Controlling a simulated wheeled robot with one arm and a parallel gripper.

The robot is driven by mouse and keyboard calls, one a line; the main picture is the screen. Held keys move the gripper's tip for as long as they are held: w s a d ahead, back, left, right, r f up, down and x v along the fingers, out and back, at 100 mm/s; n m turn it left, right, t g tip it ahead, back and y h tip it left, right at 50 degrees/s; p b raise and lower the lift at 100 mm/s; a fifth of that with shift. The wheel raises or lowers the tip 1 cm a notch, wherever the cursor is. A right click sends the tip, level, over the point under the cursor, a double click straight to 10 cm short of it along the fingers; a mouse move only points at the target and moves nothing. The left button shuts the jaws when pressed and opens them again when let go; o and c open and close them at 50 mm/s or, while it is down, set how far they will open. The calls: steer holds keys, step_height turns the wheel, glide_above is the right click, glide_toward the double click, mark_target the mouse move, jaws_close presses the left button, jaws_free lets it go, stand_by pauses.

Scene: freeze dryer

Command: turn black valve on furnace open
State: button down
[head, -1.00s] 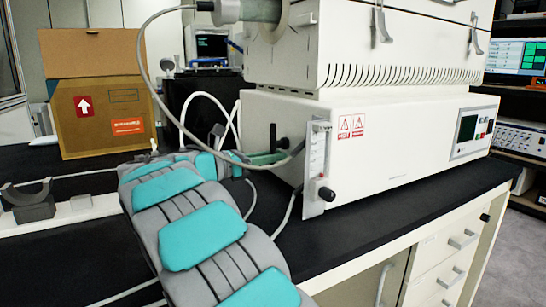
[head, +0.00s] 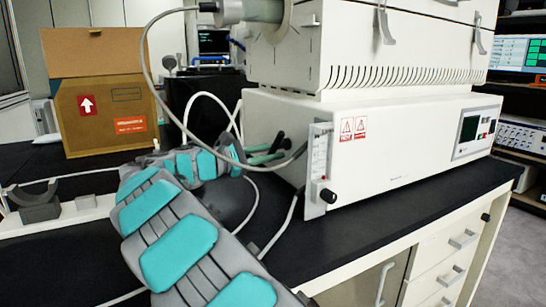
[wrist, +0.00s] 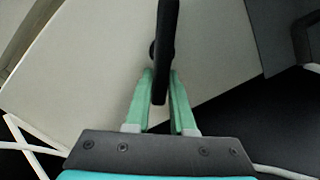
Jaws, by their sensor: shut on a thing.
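The furnace (head: 400,155) is a white box unit on the black bench. Its black valve handle (head: 278,141) sticks out from its left side in the head view and leans a little off upright. In the wrist view the black handle (wrist: 167,40) runs from the top edge down between my green fingers. My gripper (head: 264,154) is at the handle; in the wrist view my gripper (wrist: 160,85) is shut on it, one finger on each side. The handle hides part of the round valve base behind it.
A flow meter panel with a black knob (head: 328,196) stands at the furnace's front corner. A grey hose (head: 160,85) loops down beside my arm. A cardboard box (head: 104,118) stands at the back left. Bench (head: 400,213) is clear in front of the furnace.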

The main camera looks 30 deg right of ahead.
steer(key=m, duration=0.2)
steer(key=m+b, duration=0.1)
steer(key=w+m+b, duration=0.1)
steer(key=m, duration=0.1)
steer(key=shift+r+m, duration=0.3)
steer(key=shift+r, duration=0.1)
steer(key=shift+r+m+b, duration=0.3)
steer(key=shift+m+b, duration=0.3)
steer(key=shift+m, duration=0.5)
steer(key=shift+r+m+b, duration=0.25)
steer(key=shift+m+b, duration=0.35)
steer(key=shift+m, duration=0.5)
steer(key=c, duration=0.8)
jaws_free()
steer(key=shift+r, duration=0.1)
steer(key=shift+o, duration=0.2)
steer(key=a+p, duration=0.3)
steer(key=a, duration=0.5)
steer(key=shift+s, duration=0.15)
